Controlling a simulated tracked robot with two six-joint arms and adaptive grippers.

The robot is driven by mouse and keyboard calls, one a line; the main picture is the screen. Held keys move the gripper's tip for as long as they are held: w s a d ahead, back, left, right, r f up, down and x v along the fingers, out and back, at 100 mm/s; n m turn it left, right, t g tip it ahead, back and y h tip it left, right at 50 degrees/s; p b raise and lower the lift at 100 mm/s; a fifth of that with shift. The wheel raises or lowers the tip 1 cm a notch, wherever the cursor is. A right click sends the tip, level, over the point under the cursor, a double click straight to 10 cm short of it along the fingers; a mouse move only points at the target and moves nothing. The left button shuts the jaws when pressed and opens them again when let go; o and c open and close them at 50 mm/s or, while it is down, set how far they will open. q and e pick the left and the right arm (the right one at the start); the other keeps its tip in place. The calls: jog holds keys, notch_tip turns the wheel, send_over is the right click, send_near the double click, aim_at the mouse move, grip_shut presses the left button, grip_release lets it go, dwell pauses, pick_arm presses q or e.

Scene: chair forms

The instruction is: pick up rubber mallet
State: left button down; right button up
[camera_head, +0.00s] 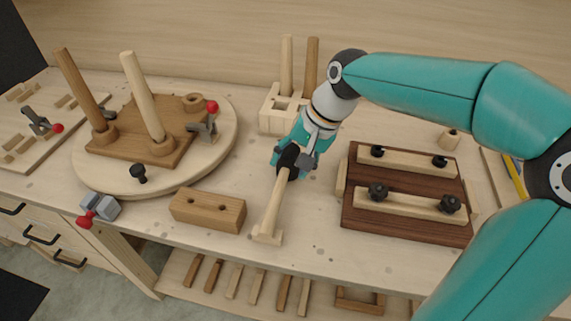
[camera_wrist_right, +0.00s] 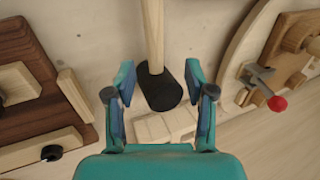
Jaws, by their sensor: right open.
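The rubber mallet has a black head (camera_head: 289,158) and a pale wooden handle (camera_head: 272,206) that points toward the bench's front edge. In the right wrist view the black head (camera_wrist_right: 160,90) lies between the fingers, with the handle (camera_wrist_right: 154,35) running up and out of the frame. My right gripper (camera_head: 294,158) is over the head. In the wrist view it (camera_wrist_right: 160,76) is open, one finger on each side of the head, with gaps visible. The gripper partly hides the head in the head view. My left gripper is not in view.
A drilled wooden block (camera_head: 208,211) lies left of the handle. A round board (camera_head: 225,140) with posts and clamps is farther left. A dark clamped form (camera_head: 405,222) is to the right. A pale block with upright dowels (camera_head: 275,112) stands behind. Bare bench lies around the handle.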

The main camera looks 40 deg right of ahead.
aim_at(283, 180)
jog(key=shift+s+x, duration=0.1)
jog(key=shift+x, duration=1.85)
jog(key=shift+s+x, duration=0.15)
jog(key=shift+x, duration=1.8)
jog(key=shift+d+f, duration=0.15)
jog(key=shift+d, duration=0.05)
grip_shut()
